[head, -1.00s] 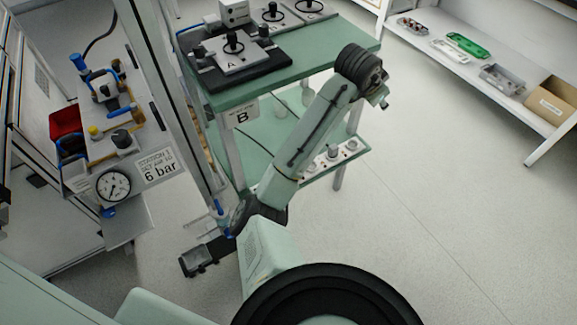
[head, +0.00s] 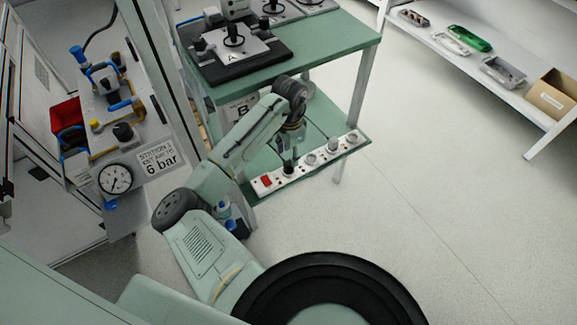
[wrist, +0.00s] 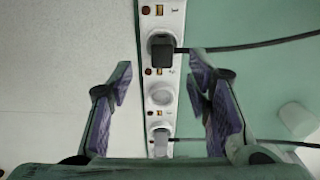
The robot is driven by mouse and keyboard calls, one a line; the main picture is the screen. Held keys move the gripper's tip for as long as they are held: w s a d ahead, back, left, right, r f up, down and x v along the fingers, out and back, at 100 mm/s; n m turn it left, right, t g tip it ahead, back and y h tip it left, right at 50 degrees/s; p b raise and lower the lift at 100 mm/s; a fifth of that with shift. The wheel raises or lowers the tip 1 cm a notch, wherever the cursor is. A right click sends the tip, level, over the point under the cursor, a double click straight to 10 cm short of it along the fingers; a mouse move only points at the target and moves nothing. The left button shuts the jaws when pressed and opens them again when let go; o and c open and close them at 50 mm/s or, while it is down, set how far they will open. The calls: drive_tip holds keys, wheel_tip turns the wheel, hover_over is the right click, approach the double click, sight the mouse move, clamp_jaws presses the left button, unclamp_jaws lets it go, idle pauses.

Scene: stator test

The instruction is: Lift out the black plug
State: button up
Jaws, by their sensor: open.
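The black plug (wrist: 163,52) sits in a socket of a white power strip (wrist: 166,15) in the wrist view, with a black cable running off to the right. In the head view the strip (head: 263,187) lies along the front edge of the table's lower shelf; there I cannot tell the plug from the dark fingers. My gripper (wrist: 160,85) is open and empty, its purple-grey fingers on either side of the strip. The black plug shows above the middle of the gap. My gripper (head: 289,160) hangs over the strip in the head view.
A grey plug (wrist: 160,138) with its own cable sits lower on the strip, past a round white socket (wrist: 160,94). The green tabletop (head: 335,55) stands above the shelf.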

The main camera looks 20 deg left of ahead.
sight(289, 162)
wheel_tip(289, 162, down, 5)
drive_tip(key=shift+a+r+p, duration=0.15)
drive_tip(key=shift+r+p, duration=0.05)
drive_tip(key=shift+p, duration=0.2)
clamp_jaws()
idle(0.4)
